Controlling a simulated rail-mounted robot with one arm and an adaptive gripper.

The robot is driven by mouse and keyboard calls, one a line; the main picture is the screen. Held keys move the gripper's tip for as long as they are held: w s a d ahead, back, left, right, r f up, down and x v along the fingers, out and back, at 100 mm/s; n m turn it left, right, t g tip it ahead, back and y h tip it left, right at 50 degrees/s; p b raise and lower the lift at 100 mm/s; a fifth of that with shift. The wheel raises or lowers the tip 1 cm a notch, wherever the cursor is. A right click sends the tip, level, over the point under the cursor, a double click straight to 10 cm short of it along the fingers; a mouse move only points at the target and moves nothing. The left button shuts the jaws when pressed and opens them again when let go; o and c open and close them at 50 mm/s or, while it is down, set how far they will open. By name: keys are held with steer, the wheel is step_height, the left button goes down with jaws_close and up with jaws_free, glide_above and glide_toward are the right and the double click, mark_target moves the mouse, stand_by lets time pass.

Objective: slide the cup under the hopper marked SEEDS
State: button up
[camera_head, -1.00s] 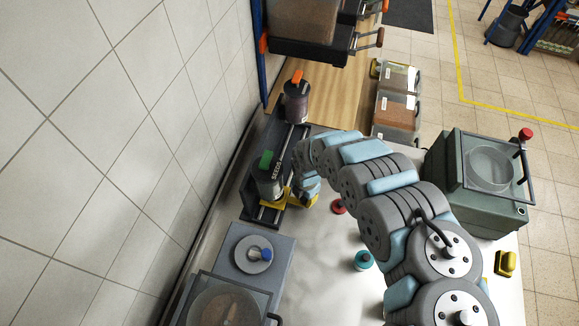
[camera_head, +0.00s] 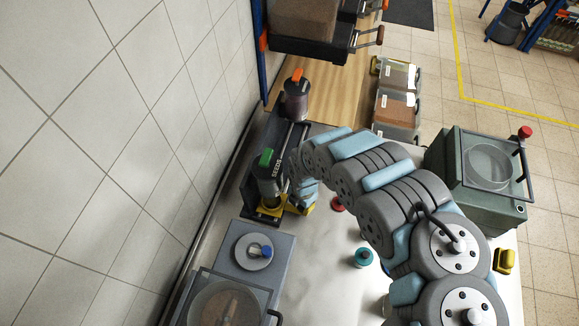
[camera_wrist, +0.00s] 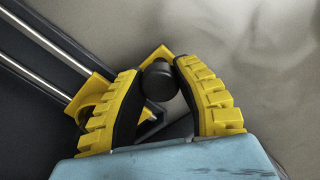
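The hopper marked SEEDS (camera_head: 270,182), dark with a green tab, stands over the dark twin-rail track near the wall in the head view. A yellow carriage (camera_head: 264,209) shows at its foot; its yellow frame also shows beside the rails in the wrist view (camera_wrist: 92,90). I cannot make out the cup; it is hidden by the hopper or my fingers. My gripper (camera_head: 302,204) is low beside the hopper. In the wrist view its yellow, black-padded fingers (camera_wrist: 160,78) are closed around a dark round knob (camera_wrist: 158,82) at the carriage's side.
A second hopper with an orange tab (camera_head: 296,98) stands farther along the track. A grey scale-like box with a round plate (camera_head: 254,253) stands nearer. A red object (camera_head: 338,204) and a teal one (camera_head: 363,258) lie on the bench. A green machine (camera_head: 470,190) is right.

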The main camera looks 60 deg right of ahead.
steer(key=o, duration=0.5)
steer(key=shift+r, duration=3)
